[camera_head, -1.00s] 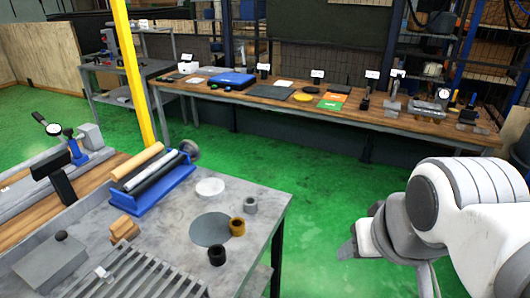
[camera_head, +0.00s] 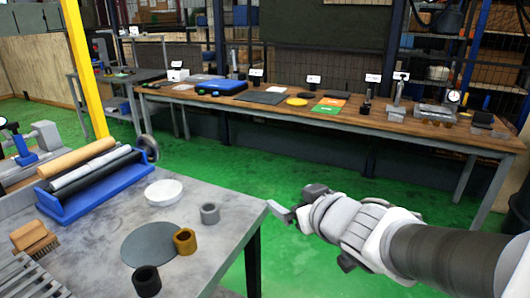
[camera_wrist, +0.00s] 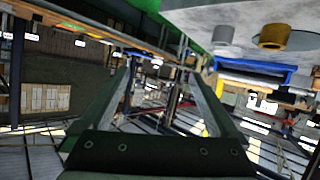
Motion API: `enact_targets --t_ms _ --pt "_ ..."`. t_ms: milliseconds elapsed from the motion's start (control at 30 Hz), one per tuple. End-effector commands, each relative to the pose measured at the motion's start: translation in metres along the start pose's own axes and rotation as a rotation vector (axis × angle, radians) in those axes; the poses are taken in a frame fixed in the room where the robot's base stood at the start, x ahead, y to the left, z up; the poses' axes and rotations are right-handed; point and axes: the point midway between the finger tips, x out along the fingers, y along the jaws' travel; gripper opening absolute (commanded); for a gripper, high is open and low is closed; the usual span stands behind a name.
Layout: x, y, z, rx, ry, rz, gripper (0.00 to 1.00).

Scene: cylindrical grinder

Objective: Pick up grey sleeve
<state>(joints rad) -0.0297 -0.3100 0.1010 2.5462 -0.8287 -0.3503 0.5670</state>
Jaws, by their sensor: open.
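The grey sleeve (camera_head: 209,213) stands upright near the right edge of the grey table (camera_head: 222,243) in the head view. In the wrist view the grey sleeve (camera_wrist: 223,36) shows at the top right, beside the brown sleeve (camera_wrist: 274,37). My gripper (camera_head: 282,213) is just off the table's right edge, to the right of the grey sleeve and apart from it. In the wrist view my gripper (camera_wrist: 164,70) has its two fingers spread with nothing between them.
A brown sleeve (camera_head: 184,241) and a black sleeve (camera_head: 147,281) stand by a dark round disc (camera_head: 147,246). A white dish (camera_head: 164,193), a blue rack (camera_head: 80,205) with rollers and a brush (camera_head: 34,238) are farther left. A long wooden bench (camera_head: 330,120) stands behind, across green floor.

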Motion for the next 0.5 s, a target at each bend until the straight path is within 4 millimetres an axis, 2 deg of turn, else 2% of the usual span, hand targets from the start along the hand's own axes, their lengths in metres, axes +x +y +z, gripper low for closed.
enact_targets --t_ms 33,200,333,500 --pt "0.016 -0.020 0.022 -0.006 0.020 -0.068 0.96" --pt "0.032 -0.070 0.041 -0.006 0.074 -0.265 0.96" --pt "0.034 -0.088 0.047 -0.002 0.090 -0.342 0.96" --pt "0.040 -0.095 0.043 0.002 0.093 -0.367 0.96"
